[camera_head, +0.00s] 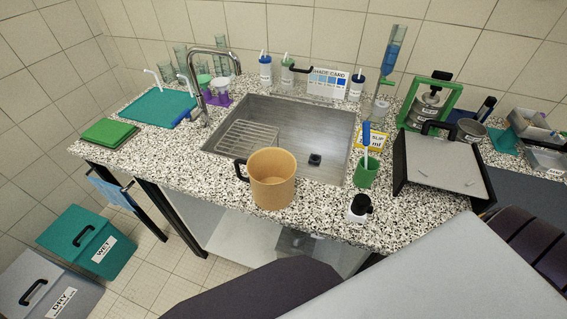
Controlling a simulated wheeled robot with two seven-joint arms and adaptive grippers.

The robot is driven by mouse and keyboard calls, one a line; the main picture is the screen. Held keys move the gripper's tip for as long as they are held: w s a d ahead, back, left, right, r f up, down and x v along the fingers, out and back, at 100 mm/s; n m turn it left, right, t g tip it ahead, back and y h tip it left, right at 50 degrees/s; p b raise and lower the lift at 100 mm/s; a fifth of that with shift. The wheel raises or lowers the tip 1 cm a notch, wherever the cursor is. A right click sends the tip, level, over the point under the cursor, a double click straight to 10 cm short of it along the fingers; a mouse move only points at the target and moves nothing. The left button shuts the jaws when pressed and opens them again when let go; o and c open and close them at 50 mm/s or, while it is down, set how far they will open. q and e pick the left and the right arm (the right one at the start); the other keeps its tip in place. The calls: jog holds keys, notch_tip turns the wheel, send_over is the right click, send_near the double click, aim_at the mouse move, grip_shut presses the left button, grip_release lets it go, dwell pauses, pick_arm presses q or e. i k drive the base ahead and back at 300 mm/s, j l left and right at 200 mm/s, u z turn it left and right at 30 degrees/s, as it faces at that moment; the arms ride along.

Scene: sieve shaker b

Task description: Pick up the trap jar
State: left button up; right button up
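No object in view is clearly labelled as the trap jar. A clear, jar-like thing (292,241) shows partly below the counter, under the sink, and the counter edge and my own body hide much of it. A small white bottle with a black top (358,208) stands upright at the counter's front edge. A tan mug-shaped jug (272,179) with a dark handle stands to its left, in front of the sink. Neither of my grippers can be made out. Dark and grey parts of my body fill the bottom and lower right.
The speckled counter (325,222) holds a steel sink (325,125) with a tall tap (195,80) and wire rack. A green cup (366,171) and a tilted grey tray (443,165) stand right of the sink. WET (88,240) and DRY (45,290) bins stand on the floor.

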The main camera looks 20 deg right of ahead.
aim_at(296, 239)
jog(key=z, duration=1.05)
